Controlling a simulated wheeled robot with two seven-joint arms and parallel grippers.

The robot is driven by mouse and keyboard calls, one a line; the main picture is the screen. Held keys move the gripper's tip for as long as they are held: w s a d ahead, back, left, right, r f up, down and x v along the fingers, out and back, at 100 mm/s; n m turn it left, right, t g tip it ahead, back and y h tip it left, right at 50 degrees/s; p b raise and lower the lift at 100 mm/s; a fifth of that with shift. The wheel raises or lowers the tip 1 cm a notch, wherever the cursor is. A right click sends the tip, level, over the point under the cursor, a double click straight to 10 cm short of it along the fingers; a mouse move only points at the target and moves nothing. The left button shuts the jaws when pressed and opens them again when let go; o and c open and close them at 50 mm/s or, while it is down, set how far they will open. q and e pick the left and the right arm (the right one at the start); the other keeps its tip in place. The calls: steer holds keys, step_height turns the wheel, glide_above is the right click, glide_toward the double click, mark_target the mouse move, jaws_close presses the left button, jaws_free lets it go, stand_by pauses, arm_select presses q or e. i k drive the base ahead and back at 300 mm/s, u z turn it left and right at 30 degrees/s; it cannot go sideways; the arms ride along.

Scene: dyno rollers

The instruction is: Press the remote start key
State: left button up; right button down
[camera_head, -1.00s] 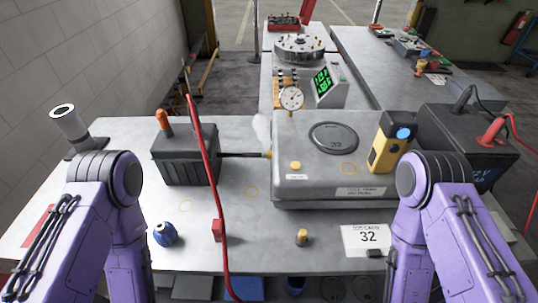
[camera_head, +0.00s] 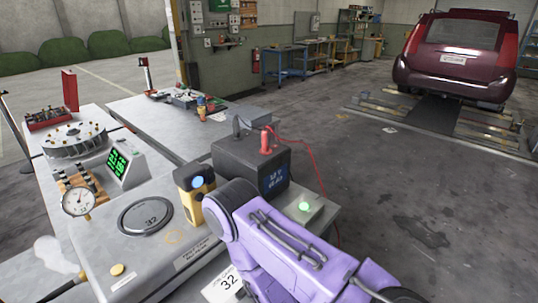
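No label that I can read marks a remote start key. A round green lit button (camera_head: 305,206) sits on a small pale box at the right edge of the bench, beside the black battery-like box (camera_head: 250,165). A yellow and black handheld device (camera_head: 194,193) with a round blue face stands upright on the grey metal case, left of the black box. I cannot tell which of these is the key. My purple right arm covers the bench's lower right part; its gripper is out of frame. My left gripper is also out of frame.
The grey case (camera_head: 120,250) bears a dark round disc (camera_head: 145,214). A dial gauge (camera_head: 78,201) and a green-digit display (camera_head: 119,163) stand behind it. Red cables run from the black box. A dark red car (camera_head: 463,55) stands beyond open floor at the right.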

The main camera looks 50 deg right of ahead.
mark_target(304, 206)
steer(key=z, duration=0.5)
steer(key=k, duration=1.2)
steer(key=z, duration=0.35)
steer(key=i, duration=0.7)
steer(key=z, duration=0.65)
